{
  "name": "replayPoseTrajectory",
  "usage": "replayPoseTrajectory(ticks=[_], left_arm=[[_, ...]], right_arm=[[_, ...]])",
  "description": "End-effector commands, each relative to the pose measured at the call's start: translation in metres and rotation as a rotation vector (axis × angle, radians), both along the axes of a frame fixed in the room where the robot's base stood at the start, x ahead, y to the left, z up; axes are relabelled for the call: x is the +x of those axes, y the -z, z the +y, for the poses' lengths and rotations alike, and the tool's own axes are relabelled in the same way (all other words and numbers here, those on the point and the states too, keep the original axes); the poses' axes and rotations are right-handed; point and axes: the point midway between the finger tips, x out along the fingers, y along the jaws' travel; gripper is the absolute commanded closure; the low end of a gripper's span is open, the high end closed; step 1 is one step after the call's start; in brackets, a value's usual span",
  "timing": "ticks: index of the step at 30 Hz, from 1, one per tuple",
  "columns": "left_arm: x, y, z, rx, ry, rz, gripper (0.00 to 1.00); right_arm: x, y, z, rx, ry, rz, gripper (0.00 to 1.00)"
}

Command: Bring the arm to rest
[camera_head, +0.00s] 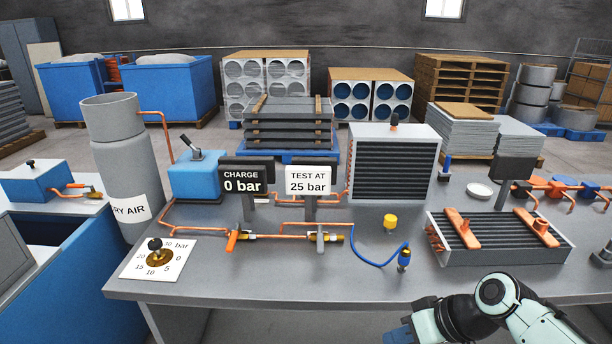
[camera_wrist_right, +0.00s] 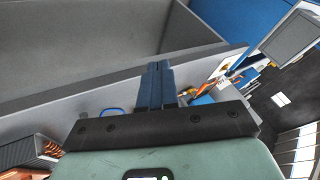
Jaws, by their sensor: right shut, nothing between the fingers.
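My right gripper (camera_head: 398,334) is at the bottom of the head view, in front of the workbench (camera_head: 330,285) and close to its front edge. Its arm bends in from the lower right. In the right wrist view its two dark blue fingers (camera_wrist_right: 158,82) lie side by side, shut with nothing between them. The bench edge runs slanted behind the fingers there. My left gripper is not in view.
The front middle of the bench is clear.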

Motion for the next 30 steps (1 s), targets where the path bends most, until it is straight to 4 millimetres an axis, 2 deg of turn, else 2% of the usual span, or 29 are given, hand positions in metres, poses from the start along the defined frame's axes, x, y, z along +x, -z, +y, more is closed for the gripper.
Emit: replayPoseTrajectory(ticks=[1,5,8,10,12,14,15,18,21,24,27,30], left_arm=[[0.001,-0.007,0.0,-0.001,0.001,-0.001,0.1],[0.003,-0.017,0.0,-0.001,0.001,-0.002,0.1],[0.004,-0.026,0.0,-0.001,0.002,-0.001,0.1],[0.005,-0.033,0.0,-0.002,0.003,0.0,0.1],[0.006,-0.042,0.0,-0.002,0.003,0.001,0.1],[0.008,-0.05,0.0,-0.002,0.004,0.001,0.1],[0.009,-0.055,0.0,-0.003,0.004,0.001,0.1],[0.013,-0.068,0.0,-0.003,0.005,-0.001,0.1],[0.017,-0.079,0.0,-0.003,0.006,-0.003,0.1],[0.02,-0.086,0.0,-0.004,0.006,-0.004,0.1],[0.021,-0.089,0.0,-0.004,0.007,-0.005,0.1],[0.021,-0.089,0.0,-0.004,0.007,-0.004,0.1]], right_arm=[[0.007,0.034,0.001,-0.011,0.032,0.063,1.0],[0.017,0.103,0.0,-0.039,0.121,0.155,1.0],[0.012,0.164,0.0,-0.067,0.192,0.234,1.0],[0.0,0.211,0.0,-0.092,0.243,0.295,1.0],[-0.021,0.258,0.001,-0.116,0.295,0.359,1.0],[-0.046,0.296,0.004,-0.136,0.339,0.412,1.0],[-0.066,0.319,0.006,-0.149,0.366,0.447,1.0],[-0.122,0.363,0.015,-0.171,0.426,0.526,1.0],[-0.173,0.386,0.025,-0.179,0.474,0.587,1.0],[-0.21,0.394,0.034,-0.177,0.505,0.625,1.0],[-0.229,0.397,0.04,-0.173,0.525,0.643,1.0],[-0.235,0.398,0.041,-0.171,0.533,0.648,1.0]])
